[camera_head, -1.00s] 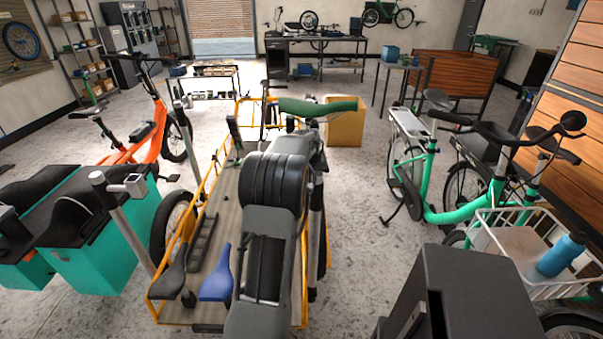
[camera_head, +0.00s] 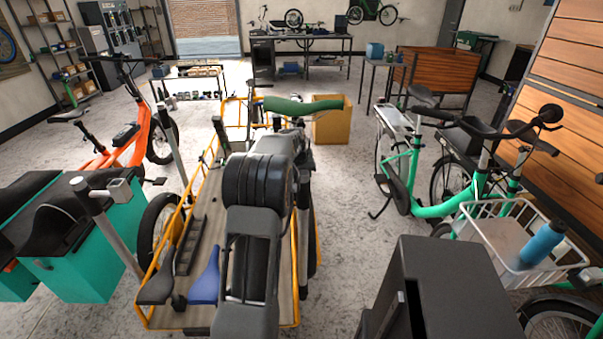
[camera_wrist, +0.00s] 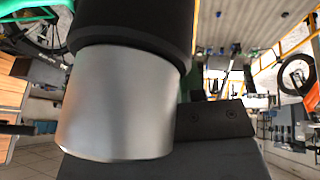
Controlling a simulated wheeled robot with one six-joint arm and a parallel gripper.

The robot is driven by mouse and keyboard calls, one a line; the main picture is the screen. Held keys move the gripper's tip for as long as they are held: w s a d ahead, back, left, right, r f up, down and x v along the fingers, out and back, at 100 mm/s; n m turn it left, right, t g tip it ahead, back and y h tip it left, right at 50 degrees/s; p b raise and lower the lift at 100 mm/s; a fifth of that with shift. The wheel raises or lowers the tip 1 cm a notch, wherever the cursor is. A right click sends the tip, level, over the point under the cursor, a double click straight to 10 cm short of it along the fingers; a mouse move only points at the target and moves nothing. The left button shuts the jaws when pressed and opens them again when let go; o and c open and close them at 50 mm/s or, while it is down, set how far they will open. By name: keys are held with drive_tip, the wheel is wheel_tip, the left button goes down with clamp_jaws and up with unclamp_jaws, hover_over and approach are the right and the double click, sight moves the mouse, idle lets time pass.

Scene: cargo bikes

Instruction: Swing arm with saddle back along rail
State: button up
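A green saddle (camera_head: 303,104) is at the far end of my arm, up in the air above the yellow-railed cargo bed, its long side across the picture. My gripper (camera_head: 289,132) is right under it and looks shut on it; its fingertips are hidden by my arm and the saddle. In the wrist view, a large silver-and-black cylinder fills the near left and hides the grip. The yellow rail (camera_head: 186,214) runs along the left of the bed. A blue saddle (camera_head: 205,280) and a black saddle (camera_head: 156,289) lie at the bed's near end.
A silver post (camera_head: 112,232) and teal boxes (camera_head: 85,265) stand left, with an orange bike (camera_head: 137,140) behind. A green bike (camera_head: 416,185) and a white basket (camera_head: 497,250) holding a blue bottle (camera_head: 543,242) are right. A yellow box (camera_head: 334,128) stands beyond the saddle.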

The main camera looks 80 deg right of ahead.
drive_tip(key=shift+o, duration=0.9)
drive_tip(key=shift+w, duration=0.15)
drive_tip(key=shift+w+a+r, duration=0.1)
drive_tip(key=shift+r, duration=0.1)
drive_tip(key=v, duration=1.3)
drive_tip(key=shift+a+r, duration=0.15)
drive_tip(key=shift+r, duration=0.05)
